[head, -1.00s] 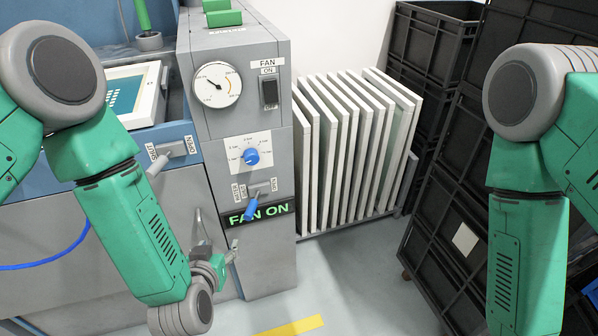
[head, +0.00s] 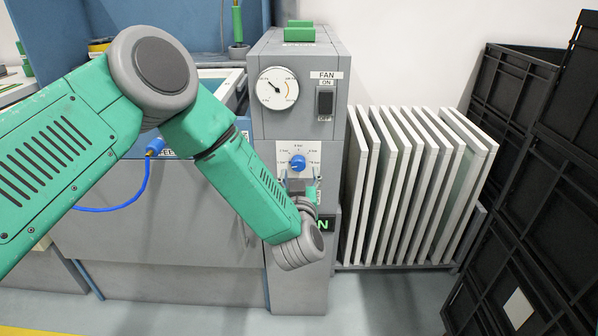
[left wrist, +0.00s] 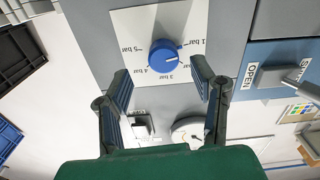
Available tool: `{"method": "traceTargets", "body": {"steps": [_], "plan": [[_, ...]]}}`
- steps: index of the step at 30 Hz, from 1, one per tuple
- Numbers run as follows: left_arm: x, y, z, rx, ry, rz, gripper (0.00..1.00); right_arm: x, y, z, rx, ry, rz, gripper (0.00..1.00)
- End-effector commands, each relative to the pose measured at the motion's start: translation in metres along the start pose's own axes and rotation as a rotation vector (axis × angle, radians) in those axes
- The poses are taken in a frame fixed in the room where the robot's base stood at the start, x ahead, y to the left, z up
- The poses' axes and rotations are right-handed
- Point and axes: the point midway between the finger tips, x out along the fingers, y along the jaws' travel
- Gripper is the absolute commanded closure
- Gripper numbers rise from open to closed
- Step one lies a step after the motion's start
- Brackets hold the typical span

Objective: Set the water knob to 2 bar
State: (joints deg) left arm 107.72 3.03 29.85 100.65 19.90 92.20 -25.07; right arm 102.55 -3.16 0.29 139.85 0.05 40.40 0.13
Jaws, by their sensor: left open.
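The blue water knob (head: 298,163) sits on a white dial plate (head: 284,150) on the front of the grey control column. It shows larger in the left wrist view (left wrist: 167,53), with bar labels around it. I cannot tell its exact setting. My left gripper (head: 300,187) is just below the knob in the head view. In the left wrist view, its two fingers (left wrist: 165,80) are spread wide, one on each side of the knob's lower area, and nothing is between them. They look apart from the knob. My right gripper is not in view.
A round gauge (head: 277,88) and a FAN switch (head: 325,102) are above the dial. White panels (head: 415,185) stand in a rack at right, beside black crates (head: 530,110).

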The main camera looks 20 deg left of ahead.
Motion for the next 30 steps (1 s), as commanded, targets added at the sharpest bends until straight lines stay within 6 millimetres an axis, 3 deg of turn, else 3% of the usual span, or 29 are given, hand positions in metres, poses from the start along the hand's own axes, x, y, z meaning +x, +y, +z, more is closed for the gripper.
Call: {"method": "traceTargets", "body": {"steps": [3, 9, 19, 20, 23, 24, 30], "plan": [[0.022, -0.004, 0.002, -0.004, 0.001, -0.003, 0.48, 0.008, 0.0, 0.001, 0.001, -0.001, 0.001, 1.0], [0.044, -0.008, 0.002, -0.009, -0.002, -0.002, 0.48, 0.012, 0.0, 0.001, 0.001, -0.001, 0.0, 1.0], [0.045, -0.002, -0.001, -0.002, 0.0, 0.001, 0.48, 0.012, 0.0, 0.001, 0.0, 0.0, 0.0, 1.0], [0.045, -0.002, -0.001, -0.002, 0.0, 0.001, 0.52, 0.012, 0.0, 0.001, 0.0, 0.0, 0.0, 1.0], [0.045, -0.001, 0.0, -0.001, 0.0, 0.001, 0.87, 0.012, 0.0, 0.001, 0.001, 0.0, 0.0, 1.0], [0.045, -0.001, 0.0, -0.002, -0.001, 0.002, 0.93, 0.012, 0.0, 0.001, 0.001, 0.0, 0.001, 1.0], [0.045, -0.001, 0.0, -0.005, -0.002, 0.007, 0.97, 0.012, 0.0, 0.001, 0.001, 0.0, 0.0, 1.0]]}}
